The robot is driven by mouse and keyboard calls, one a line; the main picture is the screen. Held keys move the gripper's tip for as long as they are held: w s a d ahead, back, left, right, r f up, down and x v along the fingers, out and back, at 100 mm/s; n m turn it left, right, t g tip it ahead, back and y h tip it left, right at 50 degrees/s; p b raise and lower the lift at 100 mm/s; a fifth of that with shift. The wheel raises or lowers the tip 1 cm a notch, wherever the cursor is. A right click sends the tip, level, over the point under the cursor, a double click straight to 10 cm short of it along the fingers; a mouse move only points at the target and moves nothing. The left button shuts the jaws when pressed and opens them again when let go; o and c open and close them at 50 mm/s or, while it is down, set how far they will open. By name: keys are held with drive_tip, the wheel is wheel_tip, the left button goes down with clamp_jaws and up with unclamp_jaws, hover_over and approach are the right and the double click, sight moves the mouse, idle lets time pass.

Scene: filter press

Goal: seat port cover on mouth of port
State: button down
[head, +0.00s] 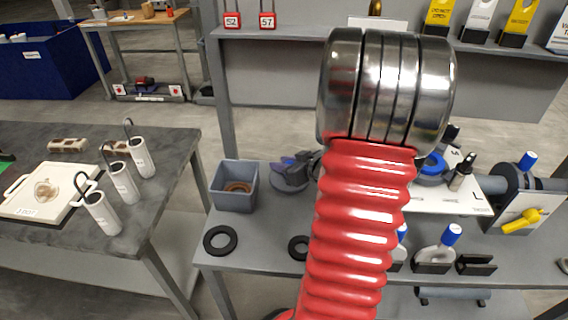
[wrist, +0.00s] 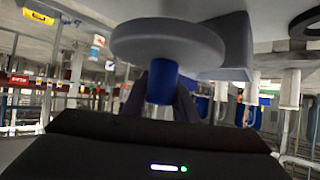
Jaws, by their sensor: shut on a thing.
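The port cover looks to be a grey disc (wrist: 168,42) with a blue knob (wrist: 162,82) in the wrist view. My gripper (wrist: 160,95) is shut on the knob, with dark fingers on either side of it. In the head view the grey disc (head: 290,180) is just right of the grey bin, at or slightly above the bench; I cannot tell if it touches. My gripper (head: 300,164) is partly hidden there behind my red arm. A dark round flanged pipe (head: 497,184) at the right may be the port; its mouth is not clearly seen.
A grey bin (head: 234,188) with a brown ring inside stands left of the disc. Black rings (head: 220,240) lie on the front of the bench. A yellow-handled valve (head: 522,222), blue-topped items and a dark bottle (head: 463,172) crowd the right side.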

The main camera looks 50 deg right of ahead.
drive_tip(key=w+a+r, duration=0.2)
drive_tip(key=w+a, duration=0.7)
drive_tip(key=a, duration=0.2)
drive_tip(key=w+a+r, duration=0.2)
drive_tip(key=w+a, duration=0.7)
drive_tip(key=a, duration=0.2)
drive_tip(key=a+n+y, duration=0.1)
drive_tip(key=a, duration=1.1)
drive_tip(key=shift+w+a+f, duration=0.25)
drive_tip(key=shift+a+f, duration=0.05)
drive_tip(key=shift+a, duration=0.05)
